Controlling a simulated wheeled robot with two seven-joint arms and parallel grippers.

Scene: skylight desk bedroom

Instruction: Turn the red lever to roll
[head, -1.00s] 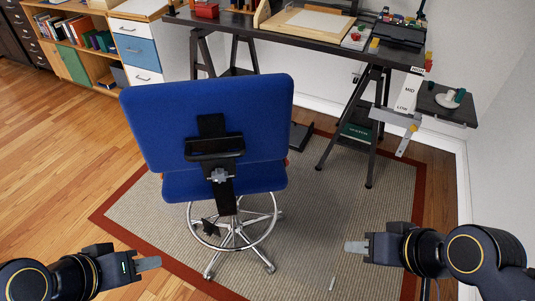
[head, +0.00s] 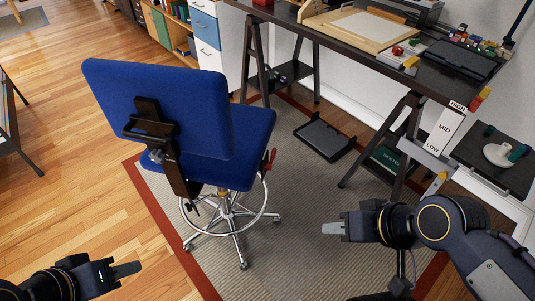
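A blue swivel chair (head: 165,105) stands on the rug with its back towards me, turned slightly. A red lever (head: 268,162) sticks up at the right side of the chair, beside the seat's edge. Its lower end and any marking on it are too small to read. My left gripper (head: 127,269) is at the lower left, over the wood floor, well away from the chair. My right gripper (head: 333,228) points left, to the right of the chair and apart from the lever.
A dark desk (head: 345,48) on trestle legs stands behind the chair, with a drawing board (head: 352,25) on it. A black tray (head: 325,138) lies on the floor. A HIGH-MID-LOW sign (head: 444,130) and side shelf (head: 497,165) are at the right. Rug (head: 305,195) is bare before the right gripper.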

